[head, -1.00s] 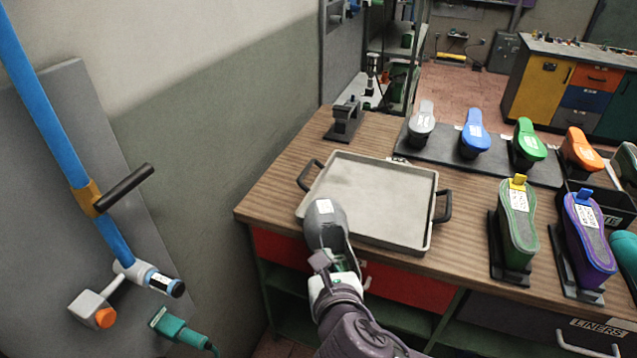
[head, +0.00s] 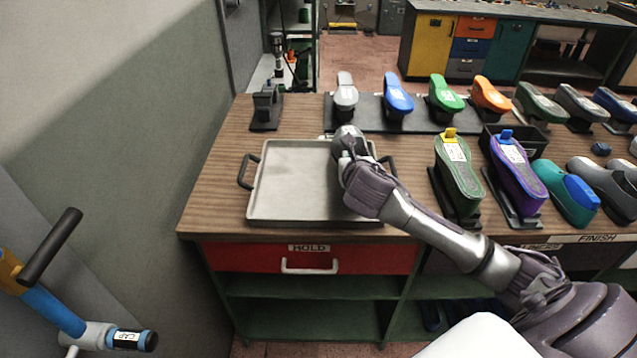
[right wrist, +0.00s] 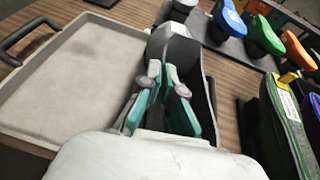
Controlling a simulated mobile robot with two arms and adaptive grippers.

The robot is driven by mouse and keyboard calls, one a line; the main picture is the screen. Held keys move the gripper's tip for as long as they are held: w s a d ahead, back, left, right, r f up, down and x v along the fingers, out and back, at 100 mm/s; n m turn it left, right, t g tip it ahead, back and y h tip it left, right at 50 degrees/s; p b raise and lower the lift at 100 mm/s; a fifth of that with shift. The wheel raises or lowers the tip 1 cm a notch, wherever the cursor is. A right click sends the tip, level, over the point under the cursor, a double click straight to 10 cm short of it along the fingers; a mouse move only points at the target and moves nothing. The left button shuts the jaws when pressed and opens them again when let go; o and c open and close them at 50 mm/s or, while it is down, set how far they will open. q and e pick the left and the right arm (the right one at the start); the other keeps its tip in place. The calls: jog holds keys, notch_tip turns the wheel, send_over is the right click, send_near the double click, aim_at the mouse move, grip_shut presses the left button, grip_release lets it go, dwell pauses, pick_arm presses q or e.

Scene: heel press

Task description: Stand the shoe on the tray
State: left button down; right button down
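The grey shoe (head: 349,139) is at the right back part of the grey tray (head: 290,205) in the head view, mostly hidden behind my right gripper (head: 345,163). In the right wrist view the shoe (right wrist: 172,50) points its toe away from me, over the tray's right edge. The teal-padded fingers of the right gripper (right wrist: 160,105) are at its dark opening and appear closed on its wall. Whether the sole touches the tray is hidden. The tray (right wrist: 75,75) lies flat on the wooden bench and is otherwise empty. My left gripper is out of view.
A dark clamp-like block (head: 266,108) stands behind the tray. Coloured shoe forms stand on a dark strip (head: 420,117) at the back. A green form (head: 457,175) and a purple form (head: 518,175) stand to the right. Bench left of the tray is bare.

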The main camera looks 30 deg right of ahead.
jog(key=d+r+m+h, duration=0.1)
jog(key=d+r, duration=0.3)
jog(key=d, duration=0.5)
jog(key=w+a+f, duration=0.1)
jog(key=a+f, duration=0.2)
jog(key=w+a+f+p, duration=0.1)
jog(key=a+f, duration=0.3)
jog(key=w+a+f+p, duration=0.1)
jog(key=a+f, duration=0.3)
jog(key=shift+w, duration=0.25)
jog(key=c, duration=1.8)
grip_release()
jog(key=shift+g, duration=0.3)
jog(key=o, duration=0.5)
jog(key=shift+s, duration=0.15)
jog(key=v, duration=1.2)
jog(key=shift+a+f, duration=0.1)
jog(key=shift+a, duration=0.05)
